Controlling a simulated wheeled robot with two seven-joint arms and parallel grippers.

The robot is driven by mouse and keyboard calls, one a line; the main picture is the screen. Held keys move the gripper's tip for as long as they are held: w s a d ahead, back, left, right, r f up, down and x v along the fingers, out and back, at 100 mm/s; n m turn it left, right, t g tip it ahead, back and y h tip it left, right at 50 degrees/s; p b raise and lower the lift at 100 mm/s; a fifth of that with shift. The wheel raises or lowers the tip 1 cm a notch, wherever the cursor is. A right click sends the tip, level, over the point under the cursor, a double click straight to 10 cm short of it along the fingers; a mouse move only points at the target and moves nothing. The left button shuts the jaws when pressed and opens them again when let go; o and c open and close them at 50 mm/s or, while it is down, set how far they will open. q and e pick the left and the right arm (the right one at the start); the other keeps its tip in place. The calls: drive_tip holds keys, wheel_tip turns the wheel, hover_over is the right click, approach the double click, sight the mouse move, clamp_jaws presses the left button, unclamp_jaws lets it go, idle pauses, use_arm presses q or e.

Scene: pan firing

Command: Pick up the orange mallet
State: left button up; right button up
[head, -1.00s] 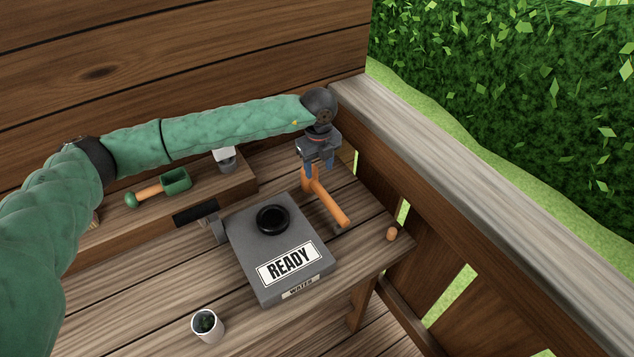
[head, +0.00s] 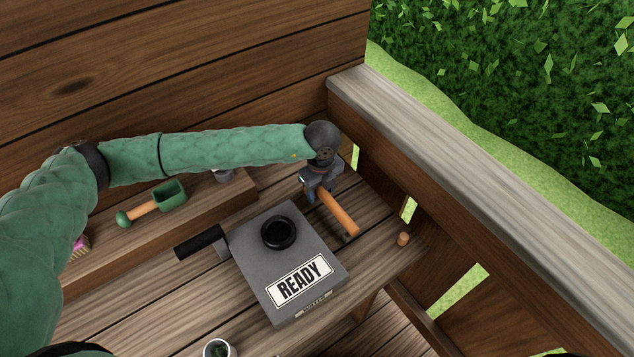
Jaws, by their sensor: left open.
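The orange mallet (head: 338,212) lies on the wooden table just right of the grey box. Its orange handle points towards the lower right, and its far end is hidden by my left gripper. My left gripper (head: 317,197) is open and low over that far end. Its fingers are partly hidden by the gripper body, so I cannot tell whether they touch the mallet. My right gripper is not in view.
A grey box (head: 257,267) with a READY label, a black round top and a black side handle stands left of the mallet. A white cup (head: 228,346) stands at the front. A wooden rail (head: 440,150) borders the right.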

use_arm(q)
drive_tip(key=shift+s+r, duration=0.15)
drive_tip(key=shift+s, duration=0.1)
drive_tip(key=shift+w+a, duration=0.15)
drive_tip(key=shift+w, duration=0.05)
drive_tip(key=c, duration=0.7)
clamp_jaws()
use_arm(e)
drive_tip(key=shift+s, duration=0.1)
